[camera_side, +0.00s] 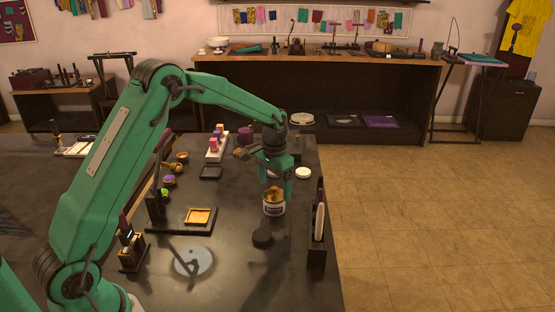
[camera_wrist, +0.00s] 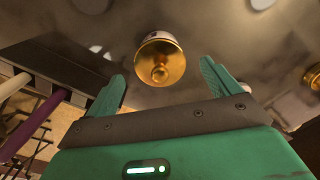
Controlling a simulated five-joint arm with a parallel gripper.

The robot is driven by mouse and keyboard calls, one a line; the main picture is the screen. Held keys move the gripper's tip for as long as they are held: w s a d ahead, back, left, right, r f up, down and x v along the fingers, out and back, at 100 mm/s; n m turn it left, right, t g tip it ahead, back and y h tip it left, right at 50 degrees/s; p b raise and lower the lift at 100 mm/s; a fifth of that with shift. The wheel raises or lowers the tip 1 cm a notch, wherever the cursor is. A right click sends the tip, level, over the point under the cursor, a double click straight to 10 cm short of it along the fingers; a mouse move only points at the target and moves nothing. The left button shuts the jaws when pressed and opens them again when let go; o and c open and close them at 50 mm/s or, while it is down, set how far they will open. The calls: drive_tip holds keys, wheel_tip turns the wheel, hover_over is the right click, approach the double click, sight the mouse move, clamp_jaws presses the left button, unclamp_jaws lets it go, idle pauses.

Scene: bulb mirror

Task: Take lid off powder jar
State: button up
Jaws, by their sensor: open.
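The powder jar (camera_side: 273,209) is white with a dark label and stands upright on the dark table. Its gold lid (camera_side: 273,194) sits on top. In the wrist view the round gold lid (camera_wrist: 160,62) with its knob shows just beyond and between the fingertips, with a bit of the white jar (camera_wrist: 153,36) behind it. My green gripper (camera_side: 276,185) points down above the jar in the side view. In the wrist view my gripper (camera_wrist: 163,74) has its two fingers spread wide with nothing between them. Contact with the lid is not visible.
A dark upright rack (camera_side: 317,252) stands right of the jar near the table edge. A dark round object (camera_side: 263,239) lies in front of it. A tray with a gold square (camera_side: 200,217) is at left, and a white disc (camera_side: 303,173) is behind right.

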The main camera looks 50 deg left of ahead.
drive_tip(key=shift+f, duration=0.85)
drive_tip(key=c, duration=1.1)
